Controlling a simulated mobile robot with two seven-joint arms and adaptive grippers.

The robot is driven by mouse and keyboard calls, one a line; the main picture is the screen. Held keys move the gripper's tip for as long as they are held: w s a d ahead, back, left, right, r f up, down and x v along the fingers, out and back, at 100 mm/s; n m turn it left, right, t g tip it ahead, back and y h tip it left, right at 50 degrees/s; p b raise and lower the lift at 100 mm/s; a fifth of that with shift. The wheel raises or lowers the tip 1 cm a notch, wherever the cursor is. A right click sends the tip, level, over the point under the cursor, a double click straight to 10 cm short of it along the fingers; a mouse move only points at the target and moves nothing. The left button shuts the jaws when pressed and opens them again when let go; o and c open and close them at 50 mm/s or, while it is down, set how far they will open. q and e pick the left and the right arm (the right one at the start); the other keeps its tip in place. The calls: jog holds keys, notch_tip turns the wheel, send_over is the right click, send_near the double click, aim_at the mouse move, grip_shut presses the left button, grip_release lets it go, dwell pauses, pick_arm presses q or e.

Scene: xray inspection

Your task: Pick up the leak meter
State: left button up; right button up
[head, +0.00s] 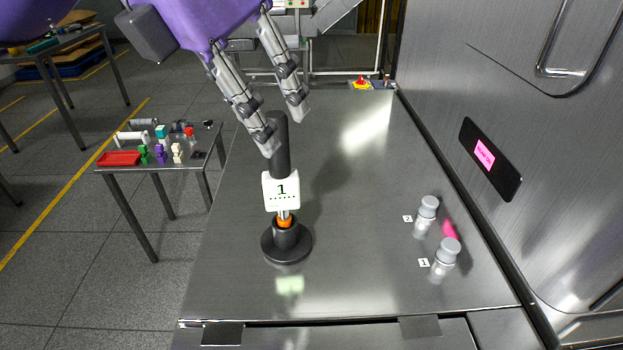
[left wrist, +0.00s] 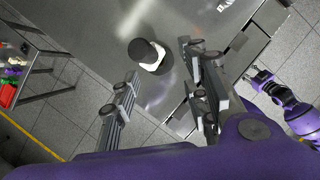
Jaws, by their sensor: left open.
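The leak meter (head: 281,190) has a black handle and a white face marked "1". It stands upright in a round black base (head: 286,243) on the steel bench, with an orange band low on its stem. My left gripper (head: 284,126) is open, its fingers pointing down at the top of the handle. One finger overlaps the handle in the head view; I cannot tell if they touch. In the left wrist view the meter's black top (left wrist: 142,51) lies just beyond and between the spread fingers (left wrist: 160,68). My right gripper (left wrist: 262,78) shows small at the right there; its jaws are unclear.
Two grey-capped vials (head: 445,258) stand at the bench's right, by labels 1 and 2. A steel cabinet with a pink display (head: 484,155) walls the right side. A side table (head: 205,150) with small coloured items stands left. The bench around the meter is clear.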

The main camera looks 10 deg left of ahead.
pick_arm(q)
send_over(279, 177)
jog(key=f, duration=0.6)
jog(key=shift+w+a+f, duration=0.1)
jog(key=shift+w+a, duration=0.1)
jog(key=shift+w, duration=0.05)
jog(key=shift+w+f, duration=0.1)
jog(key=shift+f, duration=0.1)
jog(key=c, duration=1)
grip_shut()
pick_arm(e)
jog(key=shift+s+a+f, duration=0.1)
jog(key=shift+s+f, duration=0.15)
jog(key=shift+s, duration=0.3)
jog(key=shift+s+a+f, duration=0.1)
jog(key=shift+s+f, duration=0.15)
jog(key=shift+s, duration=0.3)
